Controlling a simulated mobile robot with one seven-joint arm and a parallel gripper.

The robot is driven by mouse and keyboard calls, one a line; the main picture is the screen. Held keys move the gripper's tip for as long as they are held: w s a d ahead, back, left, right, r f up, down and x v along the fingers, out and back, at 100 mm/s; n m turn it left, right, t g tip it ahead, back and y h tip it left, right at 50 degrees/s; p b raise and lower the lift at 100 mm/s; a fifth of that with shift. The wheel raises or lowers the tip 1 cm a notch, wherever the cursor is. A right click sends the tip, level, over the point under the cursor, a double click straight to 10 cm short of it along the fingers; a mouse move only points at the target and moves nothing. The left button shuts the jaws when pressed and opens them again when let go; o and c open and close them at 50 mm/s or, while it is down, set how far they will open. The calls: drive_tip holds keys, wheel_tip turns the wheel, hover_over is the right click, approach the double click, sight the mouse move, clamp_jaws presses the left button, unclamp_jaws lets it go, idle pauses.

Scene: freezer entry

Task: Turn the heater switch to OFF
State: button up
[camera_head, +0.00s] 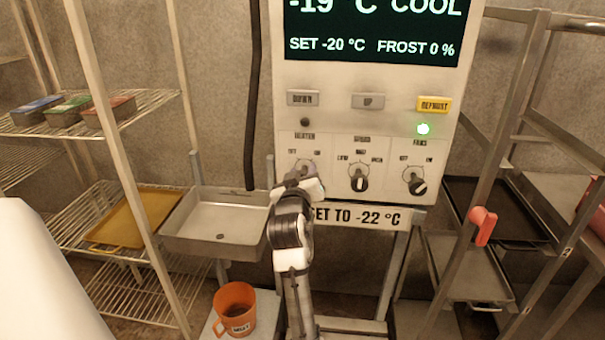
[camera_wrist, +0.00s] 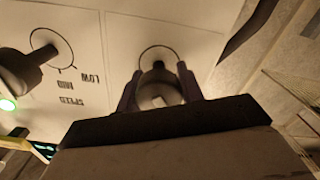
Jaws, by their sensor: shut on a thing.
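The heater switch is the left of the three knobs on the white control panel (camera_head: 385,125), under the HEATER label, with small position marks above it. In the head view my gripper (camera_head: 300,180) covers most of it. In the wrist view the heater knob (camera_wrist: 158,70) sits between my gripper's two fingers (camera_wrist: 158,92), which are shut on it. A dark ring on the panel surrounds the knob. Which mark the knob points at is hidden.
The middle knob (camera_head: 358,179) and the FANS knob (camera_head: 413,181) stand to the right. The display (camera_head: 370,32) reads -19 °C COOL. A green lamp (camera_head: 423,129) is lit.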

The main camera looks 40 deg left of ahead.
drive_tip(key=shift+f, duration=0.1)
drive_tip(key=o, duration=1)
drive_tip(key=b+v, duration=0.4)
drive_tip(key=v, duration=1)
drive_tip(key=shift+a, duration=0.15)
